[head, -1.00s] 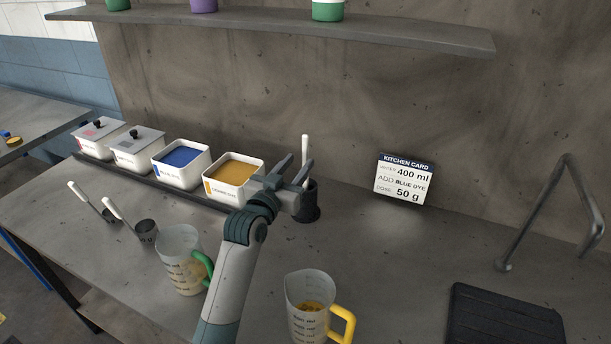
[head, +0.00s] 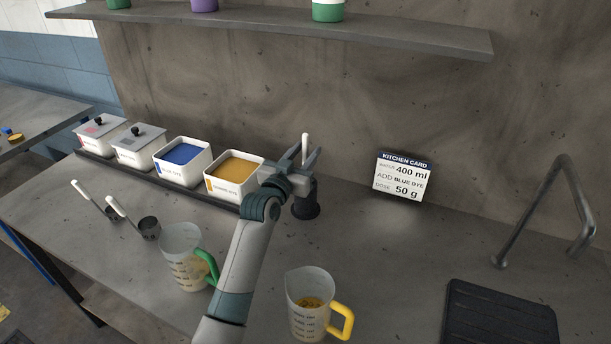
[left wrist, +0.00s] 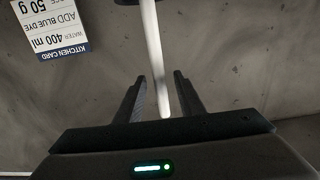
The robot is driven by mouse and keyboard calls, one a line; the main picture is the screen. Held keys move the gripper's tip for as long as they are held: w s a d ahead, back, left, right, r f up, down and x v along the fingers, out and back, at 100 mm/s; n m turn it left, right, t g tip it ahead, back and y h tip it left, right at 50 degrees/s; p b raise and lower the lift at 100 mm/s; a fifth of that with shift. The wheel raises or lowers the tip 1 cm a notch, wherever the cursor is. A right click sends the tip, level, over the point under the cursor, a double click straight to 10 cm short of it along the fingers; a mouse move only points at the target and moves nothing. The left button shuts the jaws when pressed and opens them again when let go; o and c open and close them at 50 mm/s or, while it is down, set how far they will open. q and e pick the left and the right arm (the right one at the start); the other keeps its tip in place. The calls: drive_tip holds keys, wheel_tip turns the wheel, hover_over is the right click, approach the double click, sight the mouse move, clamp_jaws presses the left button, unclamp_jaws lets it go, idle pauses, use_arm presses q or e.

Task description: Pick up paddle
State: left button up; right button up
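The paddle (head: 305,146) stands upright in a dark round holder (head: 306,209) near the back wall, with its white handle upward. My left gripper (head: 304,164) is at the handle, its fingers open on either side of it in the head view. In the left wrist view, the white handle (left wrist: 153,50) runs down between the two open fingers (left wrist: 160,95), with gaps visible beside it. The lower part of the paddle is hidden in the holder and behind my gripper. My right gripper is in neither view.
White bins of blue (head: 182,157) and orange (head: 235,172) powder stand left of my gripper. A green-handled jug (head: 183,262) and a yellow-handled jug (head: 309,312) are near the front. Two scoops (head: 149,228) lie left. The kitchen card (head: 404,178) is at the wall.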

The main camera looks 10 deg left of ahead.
use_arm(q)
drive_tip(key=shift+w+d+r+p, duration=0.1)
drive_tip(key=shift+w+p, duration=0.15)
drive_tip(key=shift+w, duration=0.45)
drive_tip(key=shift+w+d+p, duration=0.15)
drive_tip(key=shift+w+p, duration=0.15)
drive_tip(key=shift+w, duration=0.35)
drive_tip(key=shift+w+d+r+p, duration=0.1)
drive_tip(key=shift+w+p, duration=0.15)
drive_tip(key=shift+w, duration=0.45)
clamp_jaws()
